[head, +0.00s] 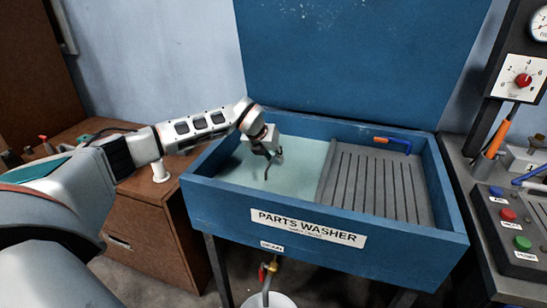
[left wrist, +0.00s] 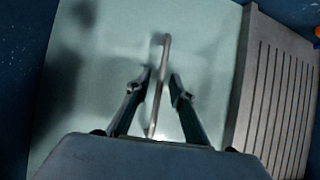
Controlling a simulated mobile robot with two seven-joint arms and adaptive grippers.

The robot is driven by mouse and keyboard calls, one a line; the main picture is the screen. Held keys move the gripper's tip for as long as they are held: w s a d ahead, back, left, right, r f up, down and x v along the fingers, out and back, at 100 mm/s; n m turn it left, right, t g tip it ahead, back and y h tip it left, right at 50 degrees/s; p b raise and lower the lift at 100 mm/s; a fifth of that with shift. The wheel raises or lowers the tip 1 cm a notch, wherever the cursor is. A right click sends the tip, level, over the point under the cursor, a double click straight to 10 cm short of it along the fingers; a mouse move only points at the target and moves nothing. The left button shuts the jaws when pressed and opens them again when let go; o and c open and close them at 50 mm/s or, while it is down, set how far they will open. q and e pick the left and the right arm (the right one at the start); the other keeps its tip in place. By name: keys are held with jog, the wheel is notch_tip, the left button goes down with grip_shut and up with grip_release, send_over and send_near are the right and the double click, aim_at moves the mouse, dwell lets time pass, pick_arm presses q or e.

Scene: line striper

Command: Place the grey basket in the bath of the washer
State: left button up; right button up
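The washer (head: 310,237) is a blue tub labelled "PARTS WASHER". Its bath (head: 305,178), with a pale green surface, is on the left side. My left gripper (head: 267,165) hangs over the bath, pointing down. In the left wrist view its fingers (left wrist: 162,80) stand apart, with a thin greyish bar (left wrist: 160,85) between them. A gap shows beside the right finger. The bar is blurred, and I cannot tell what it belongs to. I cannot make out a grey basket in either view. My right gripper is not in view.
A grey ribbed drainboard (head: 375,185) fills the tub's right side. A brush with an orange and blue handle (head: 393,142) lies at its back. The blue lid (head: 355,60) stands raised behind. A brown cabinet (head: 150,225) is left; a bucket (head: 270,299) sits below.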

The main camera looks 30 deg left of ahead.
pick_arm(q)
jog(key=shift+r, duration=0.1)
jog(key=shift+s+r, duration=0.15)
jog(key=shift+r, duration=0.15)
jog(key=p+v, duration=0.1)
jog(key=v, duration=1)
jog(key=shift+s, duration=0.2)
jog(key=shift+a, duration=0.1)
